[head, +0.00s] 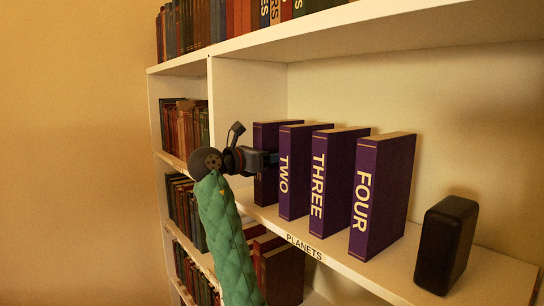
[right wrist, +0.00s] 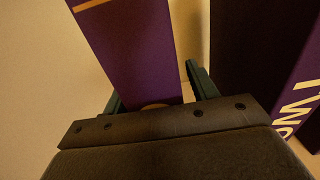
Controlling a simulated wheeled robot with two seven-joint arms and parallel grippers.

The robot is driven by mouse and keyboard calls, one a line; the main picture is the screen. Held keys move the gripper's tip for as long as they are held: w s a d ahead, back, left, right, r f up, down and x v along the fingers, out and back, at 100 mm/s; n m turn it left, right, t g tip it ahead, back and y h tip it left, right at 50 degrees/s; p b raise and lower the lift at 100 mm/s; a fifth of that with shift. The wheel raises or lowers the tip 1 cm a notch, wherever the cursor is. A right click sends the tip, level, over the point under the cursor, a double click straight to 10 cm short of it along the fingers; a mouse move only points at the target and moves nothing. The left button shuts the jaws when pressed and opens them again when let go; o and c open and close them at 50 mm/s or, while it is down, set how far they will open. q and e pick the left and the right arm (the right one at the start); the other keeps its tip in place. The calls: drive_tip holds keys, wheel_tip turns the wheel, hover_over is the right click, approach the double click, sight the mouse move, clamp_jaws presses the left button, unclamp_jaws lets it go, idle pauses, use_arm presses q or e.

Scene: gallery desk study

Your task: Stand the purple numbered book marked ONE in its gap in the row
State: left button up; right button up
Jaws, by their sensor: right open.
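A purple book (head: 266,188) stands upright at the left end of the row, just left of TWO (head: 293,172). The gripper and wrist hide most of its spine, so I cannot read its marking. In the right wrist view this purple book (right wrist: 130,45) lies between the two fingers, with orange marks on its spine. My right gripper (head: 273,158) is open at the spine; its fingers show either side of the book in the wrist view (right wrist: 153,80). TWO is also at the right of that view (right wrist: 285,85). My left gripper is out of view.
THREE (head: 335,180) and FOUR (head: 382,195) stand to the right of TWO. A black block-like object (head: 446,245) stands farther right on the same shelf. The shelf edge has a PLANETS label (head: 303,247). A shelf board with books (head: 300,45) is overhead.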

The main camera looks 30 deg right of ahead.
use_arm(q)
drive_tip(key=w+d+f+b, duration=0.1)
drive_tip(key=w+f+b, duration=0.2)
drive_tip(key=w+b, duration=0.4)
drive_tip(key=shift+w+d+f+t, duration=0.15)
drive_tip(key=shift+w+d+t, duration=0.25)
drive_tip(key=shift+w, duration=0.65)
use_arm(e)
drive_tip(key=a, duration=1.2)
drive_tip(key=shift+s, duration=0.45)
